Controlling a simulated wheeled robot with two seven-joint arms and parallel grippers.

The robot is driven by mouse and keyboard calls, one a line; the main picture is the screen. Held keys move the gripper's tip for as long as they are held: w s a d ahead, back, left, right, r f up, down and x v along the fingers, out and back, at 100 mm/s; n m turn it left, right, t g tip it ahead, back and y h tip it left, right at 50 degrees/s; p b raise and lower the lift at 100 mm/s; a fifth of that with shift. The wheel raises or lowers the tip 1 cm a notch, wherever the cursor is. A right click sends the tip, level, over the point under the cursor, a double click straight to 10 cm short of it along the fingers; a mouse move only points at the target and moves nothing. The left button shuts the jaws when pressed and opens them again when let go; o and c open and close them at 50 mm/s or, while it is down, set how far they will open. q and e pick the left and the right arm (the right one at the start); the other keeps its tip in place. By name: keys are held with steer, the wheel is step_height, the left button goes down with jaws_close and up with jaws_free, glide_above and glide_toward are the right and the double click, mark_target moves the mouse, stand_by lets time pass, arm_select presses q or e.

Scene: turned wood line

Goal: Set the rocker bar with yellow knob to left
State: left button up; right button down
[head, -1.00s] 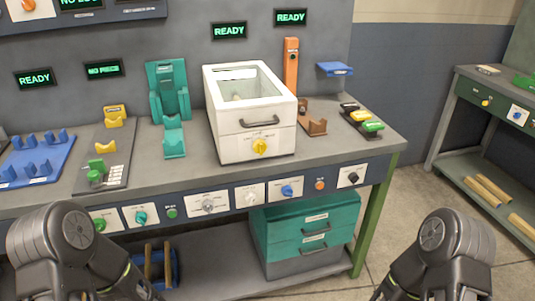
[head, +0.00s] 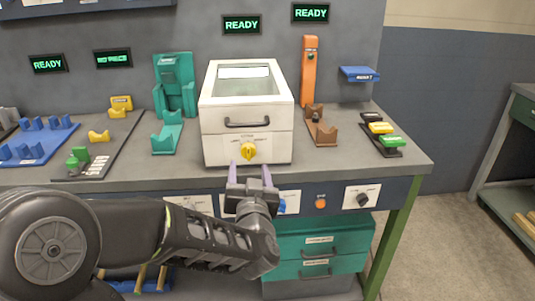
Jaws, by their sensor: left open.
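The yellow knob (head: 248,151) sits on the lower front of a white box (head: 220,148) with a glass top. Small printed labels flank the knob; I cannot read its setting surely. My left gripper (head: 250,174) is open and empty, just below and in front of the knob. Its two purple-grey fingers point up towards the box, one to each side of the knob, and appear apart from it. My right gripper is not in view.
A row of panel controls runs along the bench front, with an orange button (head: 320,203) and a black knob (head: 363,199). Teal drawers (head: 318,248) stand below. Brown cradles (head: 322,132) and coloured rocker buttons (head: 381,128) stand right of the box.

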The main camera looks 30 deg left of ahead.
mark_target(249, 154)
arm_select(q)
steer(key=shift+w+d, duration=0.15)
steer(key=shift+w, duration=0.1)
steer(key=x, duration=0.7)
steer(key=shift+w+a, duration=0.25)
jaws_close()
stand_by(0.6)
